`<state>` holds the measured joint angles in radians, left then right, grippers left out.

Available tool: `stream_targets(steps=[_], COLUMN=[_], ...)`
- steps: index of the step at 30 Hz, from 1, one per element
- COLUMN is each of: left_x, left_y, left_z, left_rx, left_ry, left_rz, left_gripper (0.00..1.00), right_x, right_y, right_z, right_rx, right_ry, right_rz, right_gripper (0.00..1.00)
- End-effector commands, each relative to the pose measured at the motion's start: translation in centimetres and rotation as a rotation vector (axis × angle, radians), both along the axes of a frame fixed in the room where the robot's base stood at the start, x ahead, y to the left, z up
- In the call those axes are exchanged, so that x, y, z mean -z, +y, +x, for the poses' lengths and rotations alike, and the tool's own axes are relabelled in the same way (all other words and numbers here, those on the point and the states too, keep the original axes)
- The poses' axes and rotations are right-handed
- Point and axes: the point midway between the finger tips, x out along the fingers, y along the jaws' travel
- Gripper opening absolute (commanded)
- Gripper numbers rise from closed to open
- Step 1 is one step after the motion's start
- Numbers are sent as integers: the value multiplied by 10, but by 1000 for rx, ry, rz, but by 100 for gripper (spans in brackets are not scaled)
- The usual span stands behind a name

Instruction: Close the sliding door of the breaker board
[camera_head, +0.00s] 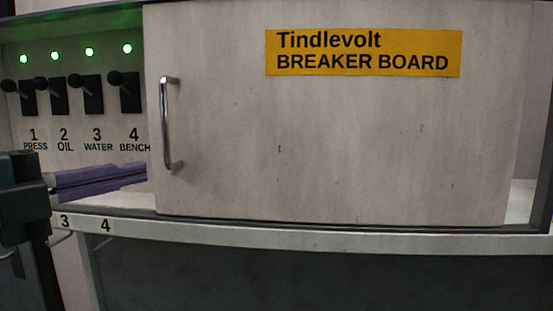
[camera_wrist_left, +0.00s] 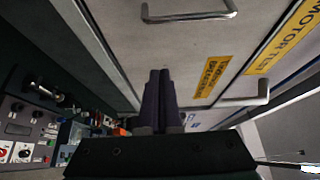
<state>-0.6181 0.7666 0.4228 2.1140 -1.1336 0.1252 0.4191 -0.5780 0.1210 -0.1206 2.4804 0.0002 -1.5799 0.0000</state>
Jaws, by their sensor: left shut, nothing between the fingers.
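The pale sliding door (camera_head: 340,140) of the breaker board has a yellow "Tindlevolt BREAKER BOARD" label and an upright metal handle (camera_head: 168,123) near its left edge. It covers the middle and right of the board. The left part is open, showing black switches (camera_head: 75,95) numbered 1 to 4 under green lights. My left gripper (camera_head: 145,176) has purple fingers, shut and empty, pointing right, with tips by the door's left edge below the handle. Whether they touch is unclear. The fingers also show in the left wrist view (camera_wrist_left: 160,75). My right gripper is out of view.
A white ledge (camera_head: 300,238) with numbers 3 and 4 runs below the door. A narrow pale gap (camera_head: 519,203) shows right of the door. In the left wrist view are pale panels with metal handles (camera_wrist_left: 190,16), yellow labels and a cluttered surface at left.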

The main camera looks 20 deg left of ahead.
Motion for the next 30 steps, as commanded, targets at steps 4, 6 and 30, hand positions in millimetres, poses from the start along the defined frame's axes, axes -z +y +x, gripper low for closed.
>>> stream_targets(steps=[4, 6, 30], left_x=[-6, -6, 0], left_y=[-4, -6, 19], left_z=[20, 30, 83], left_rx=[-1, -3, -2], left_ry=[-5, -5, -1], left_rz=[2, -1, -1], left_gripper=[0, 0, 0], right_x=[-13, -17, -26], right_y=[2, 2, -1], right_z=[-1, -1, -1], right_rx=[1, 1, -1], right_ry=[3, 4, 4], right_rz=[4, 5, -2], right_gripper=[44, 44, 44])
